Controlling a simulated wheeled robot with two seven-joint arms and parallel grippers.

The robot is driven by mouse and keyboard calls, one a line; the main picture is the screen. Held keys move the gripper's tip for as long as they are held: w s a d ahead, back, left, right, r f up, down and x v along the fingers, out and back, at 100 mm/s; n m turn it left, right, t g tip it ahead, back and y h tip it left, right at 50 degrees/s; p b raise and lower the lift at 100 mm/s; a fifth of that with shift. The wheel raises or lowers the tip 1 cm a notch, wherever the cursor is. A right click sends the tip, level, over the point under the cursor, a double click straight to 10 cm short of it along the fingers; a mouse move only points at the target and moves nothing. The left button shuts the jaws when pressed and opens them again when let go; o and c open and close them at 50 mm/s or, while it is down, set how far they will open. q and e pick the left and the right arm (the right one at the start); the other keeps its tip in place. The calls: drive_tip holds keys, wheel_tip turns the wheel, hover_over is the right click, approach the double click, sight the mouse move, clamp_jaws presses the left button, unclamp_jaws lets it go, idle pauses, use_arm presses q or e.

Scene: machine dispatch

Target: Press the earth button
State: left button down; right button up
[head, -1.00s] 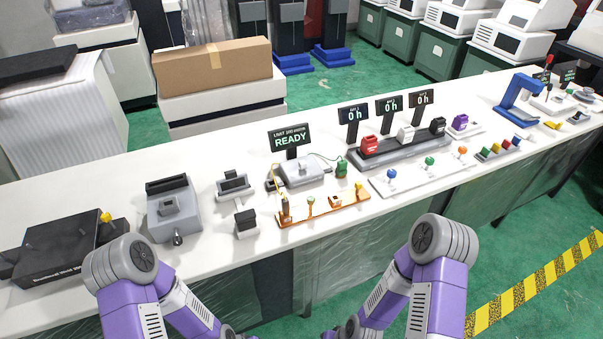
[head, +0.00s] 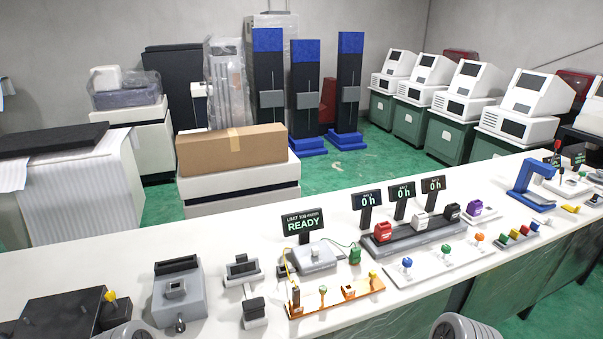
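I cannot read a label that marks the earth button. A white panel (head: 422,278) at the centre right carries a blue button (head: 407,263), a green button (head: 446,249) and an orange button (head: 479,237). Left of it, an orange board (head: 334,303) carries small upright parts. Behind that board a grey tester (head: 314,257) has a sign (head: 303,226) reading READY, with a green block (head: 355,256) beside it. A black box (head: 60,314) at the far left has a yellow knob (head: 110,296). Neither gripper is in view.
Red, white and dark blocks sit in a dark rack (head: 410,238) under three displays reading 0 h. A purple block (head: 475,208), a row of coloured buttons (head: 514,235) and a blue press (head: 526,187) stand farther right. The white counter (head: 100,270) has free room at its left rear.

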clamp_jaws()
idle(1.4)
